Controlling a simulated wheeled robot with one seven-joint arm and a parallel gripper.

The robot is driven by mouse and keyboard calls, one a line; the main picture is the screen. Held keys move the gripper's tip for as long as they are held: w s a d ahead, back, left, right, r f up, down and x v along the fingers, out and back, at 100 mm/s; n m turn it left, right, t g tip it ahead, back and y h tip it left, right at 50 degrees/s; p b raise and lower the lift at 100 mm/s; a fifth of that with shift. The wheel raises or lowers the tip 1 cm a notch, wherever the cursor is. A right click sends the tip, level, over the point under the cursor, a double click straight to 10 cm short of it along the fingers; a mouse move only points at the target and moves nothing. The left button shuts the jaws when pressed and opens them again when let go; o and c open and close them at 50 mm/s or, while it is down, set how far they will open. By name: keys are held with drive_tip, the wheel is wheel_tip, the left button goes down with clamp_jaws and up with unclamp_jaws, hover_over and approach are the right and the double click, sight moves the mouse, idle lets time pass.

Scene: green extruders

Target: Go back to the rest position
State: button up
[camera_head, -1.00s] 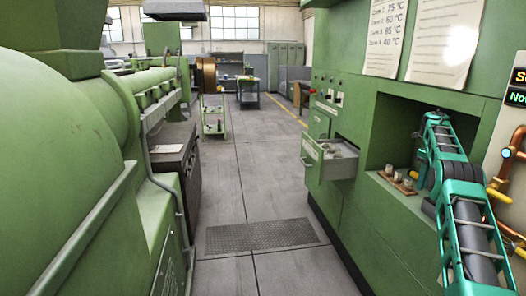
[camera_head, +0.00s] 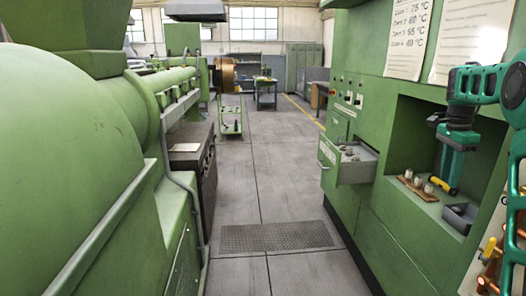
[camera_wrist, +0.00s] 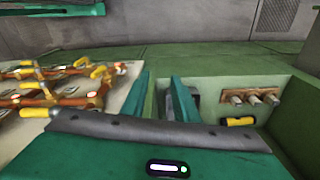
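My gripper (camera_head: 449,180) hangs down in the green recess on the right in the head view, at the end of my teal and dark arm. In the wrist view its two teal fingers (camera_wrist: 161,98) stand apart with a gap between them, so it is open. I see nothing held between them. A yellow and black piece (camera_wrist: 237,121) lies on the recess floor to the right of the fingers; it also shows beside the fingertips in the head view (camera_head: 439,186).
A brown block with several pale pegs (camera_head: 417,186) and a dark grey tray (camera_head: 460,216) are in the recess. An open drawer (camera_head: 347,163) juts from the green cabinet. Copper pipes with yellow handles (camera_wrist: 62,98) are on the left in the wrist view. The aisle floor (camera_head: 254,185) is clear.

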drive_tip(key=s+a+n, duration=0.3)
drive_tip(key=s+a, duration=0.1)
drive_tip(key=s, duration=0.6)
drive_tip(key=s+a+n, duration=0.3)
drive_tip(key=s+a, duration=0.1)
drive_tip(key=s, duration=0.7)
drive_tip(key=s+a+f+n, duration=0.3)
drive_tip(key=s+a+f, duration=0.1)
drive_tip(key=s, duration=0.5)
drive_tip(key=s+a+f+n+y, duration=0.1)
drive_tip(key=s+a+f+n, duration=0.3)
drive_tip(key=s, duration=0.5)
drive_tip(key=shift+s+a+f, duration=0.35)
drive_tip(key=shift+a+f, duration=0.05)
drive_tip(key=shift+f, duration=0.5)
drive_tip(key=shift+w+f, duration=0.25)
drive_tip(key=shift+w, duration=0.4)
drive_tip(key=shift+w, duration=0.15)
